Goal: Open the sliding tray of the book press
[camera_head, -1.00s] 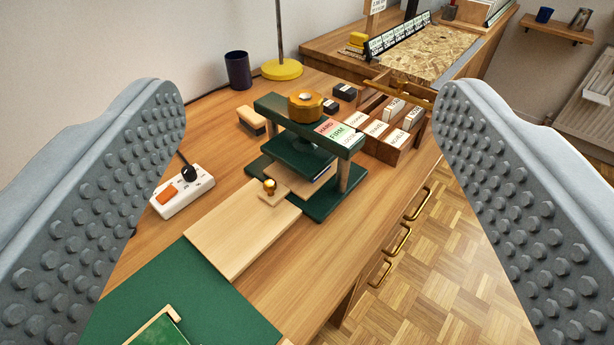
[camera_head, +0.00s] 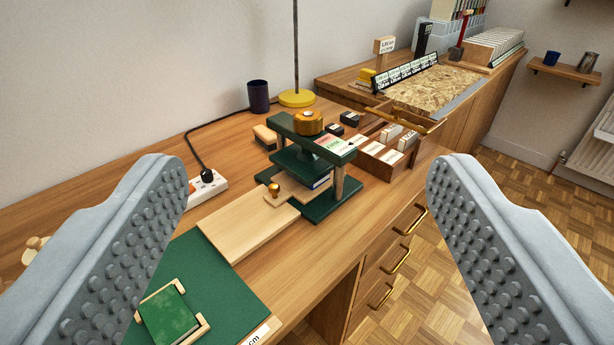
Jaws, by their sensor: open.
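The green book press (camera_head: 338,158) stands on the wooden desk, with a brass knob (camera_head: 309,122) on top of its crossbar. A dark green platen hangs under the crossbar, above a book of which only an edge shows. A small brass ball knob (camera_head: 274,188) stands on a pale block at the tray's press end. My gripper (camera_head: 307,235) is open and empty, its two grey studded fingers wide apart at either side of the view, apart from the press and tray.
A green mat (camera_head: 222,300) with a framed green book (camera_head: 172,315) lies in front. A power strip (camera_head: 207,188) is at left, a dark cup (camera_head: 258,97) and yellow lamp base (camera_head: 297,98) behind. A wooden card box (camera_head: 400,160) stands right of the press. Brass drawer handles line the desk front.

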